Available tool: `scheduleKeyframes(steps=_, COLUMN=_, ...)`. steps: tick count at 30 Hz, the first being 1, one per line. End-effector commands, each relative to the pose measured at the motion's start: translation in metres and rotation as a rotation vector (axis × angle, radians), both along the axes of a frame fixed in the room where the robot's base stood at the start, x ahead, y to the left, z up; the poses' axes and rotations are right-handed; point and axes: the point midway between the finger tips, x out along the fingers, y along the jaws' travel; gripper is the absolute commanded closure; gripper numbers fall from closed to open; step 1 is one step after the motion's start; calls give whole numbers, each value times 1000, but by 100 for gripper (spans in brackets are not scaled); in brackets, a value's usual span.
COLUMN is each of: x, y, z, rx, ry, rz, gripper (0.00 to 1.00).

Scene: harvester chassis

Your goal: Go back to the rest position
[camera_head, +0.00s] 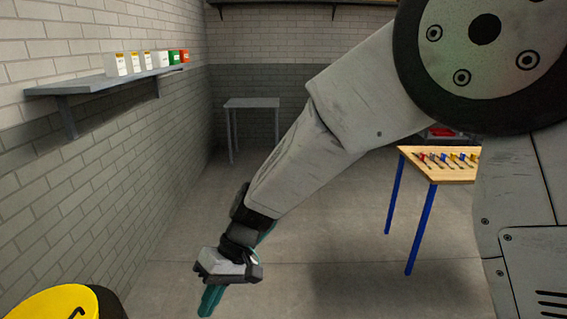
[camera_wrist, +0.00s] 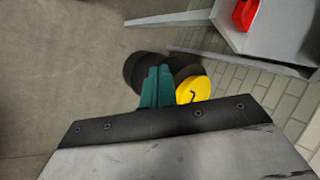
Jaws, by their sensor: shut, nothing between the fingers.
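My gripper (camera_head: 209,301) hangs at the end of my extended arm in the head view, left of the picture's middle. Its teal fingers point down over the bare floor. In the wrist view the two teal fingers (camera_wrist: 157,86) lie side by side, closed together with nothing between them. My grey arm crosses the head view from the upper right down to the lower left.
A yellow round object (camera_head: 52,303) is at the lower left. A wall shelf (camera_head: 105,82) holds several small boxes. A grey table (camera_head: 252,103) stands at the back. A wooden-topped table (camera_head: 440,176) with blue legs and tools is at right. The middle floor is clear.

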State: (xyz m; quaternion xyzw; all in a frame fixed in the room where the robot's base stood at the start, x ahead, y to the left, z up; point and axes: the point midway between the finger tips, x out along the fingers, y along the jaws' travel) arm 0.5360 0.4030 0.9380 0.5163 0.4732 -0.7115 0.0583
Motion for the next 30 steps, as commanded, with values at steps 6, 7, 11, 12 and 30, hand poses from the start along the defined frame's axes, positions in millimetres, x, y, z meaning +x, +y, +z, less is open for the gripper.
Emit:
scheduleKeyframes(steps=6, x=-5, y=-131, z=63, rx=-215, ry=-22, rz=-153, gripper=100)
scheduleKeyframes(steps=7, x=-7, y=-148, z=70, rx=-243, ry=-29, rz=-177, gripper=100)
scheduleKeyframes(steps=11, x=-22, y=-220, z=94, rx=-362, ry=-67, rz=-284, gripper=100)
scheduleKeyframes(steps=12, x=-28, y=-241, z=100, rx=-395, ry=-80, rz=-319, gripper=100)
scheduleKeyframes(steps=30, x=-115, y=-428, z=155, rx=-578, ry=-377, rz=-771, gripper=100)
